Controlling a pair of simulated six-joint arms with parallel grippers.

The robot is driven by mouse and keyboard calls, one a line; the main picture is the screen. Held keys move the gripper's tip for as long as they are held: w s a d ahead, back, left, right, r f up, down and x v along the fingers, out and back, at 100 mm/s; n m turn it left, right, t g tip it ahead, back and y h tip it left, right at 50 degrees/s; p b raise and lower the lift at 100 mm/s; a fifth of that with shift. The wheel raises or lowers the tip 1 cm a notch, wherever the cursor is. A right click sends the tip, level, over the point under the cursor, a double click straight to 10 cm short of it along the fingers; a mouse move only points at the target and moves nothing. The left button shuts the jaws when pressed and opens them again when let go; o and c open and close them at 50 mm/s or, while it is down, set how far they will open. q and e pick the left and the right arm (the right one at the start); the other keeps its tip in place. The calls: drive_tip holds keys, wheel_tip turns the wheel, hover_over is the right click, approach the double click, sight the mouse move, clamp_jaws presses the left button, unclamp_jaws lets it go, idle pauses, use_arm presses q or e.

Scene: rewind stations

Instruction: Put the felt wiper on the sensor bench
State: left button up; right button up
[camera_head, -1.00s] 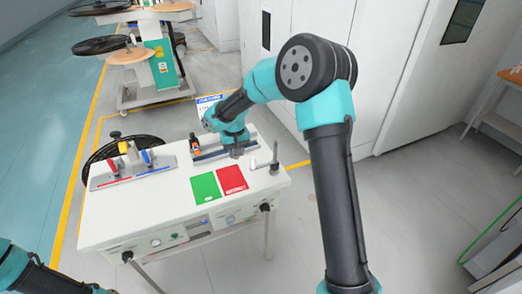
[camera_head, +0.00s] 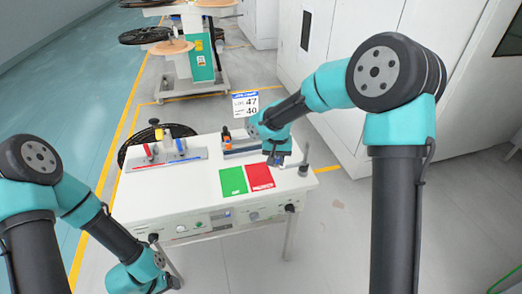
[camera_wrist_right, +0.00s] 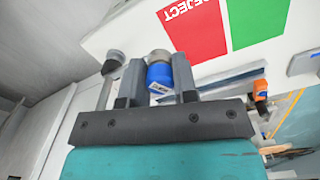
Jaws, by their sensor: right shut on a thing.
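My right gripper (camera_head: 275,161) is over the white sensor bench (camera_head: 185,192), behind the red card. In the right wrist view, its fingers are shut on a short blue cylinder (camera_wrist_right: 159,73) with a pale grey rounded top and a small white label; this appears to be the felt wiper. In the head view the piece is a small dark blue spot, mostly hidden by the gripper. I cannot tell whether it touches the bench top. My left arm is at the lower left, in front of the bench; its fingers are not clear.
A green card (camera_head: 233,181) and a red REJECT card (camera_head: 259,177) lie on the bench. A grey post (camera_head: 304,160) stands at the right edge. A grey rail (camera_wrist_right: 225,83) with an orange-and-black item (camera_head: 226,136) is at the back. A fixture with coloured handles (camera_head: 166,153) is left.

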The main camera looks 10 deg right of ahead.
drive_tip(key=shift+a, duration=0.1)
drive_tip(key=s+a+f+m, duration=0.5)
drive_tip(key=s+a+f, duration=0.1)
drive_tip(key=a, duration=0.2)
drive_tip(key=shift+s+f+m, duration=0.3)
drive_tip(key=shift+s+f, duration=0.05)
drive_tip(key=shift+s, duration=0.05)
hover_over(259, 174)
drive_tip(key=shift+s+a+f, duration=0.1)
drive_tip(key=shift+s+f, duration=0.1)
drive_tip(key=shift+f, duration=0.5)
drive_tip(key=shift+w, duration=0.3)
drive_tip(key=shift+f, duration=1.8)
drive_tip(key=shift+f, duration=0.2)
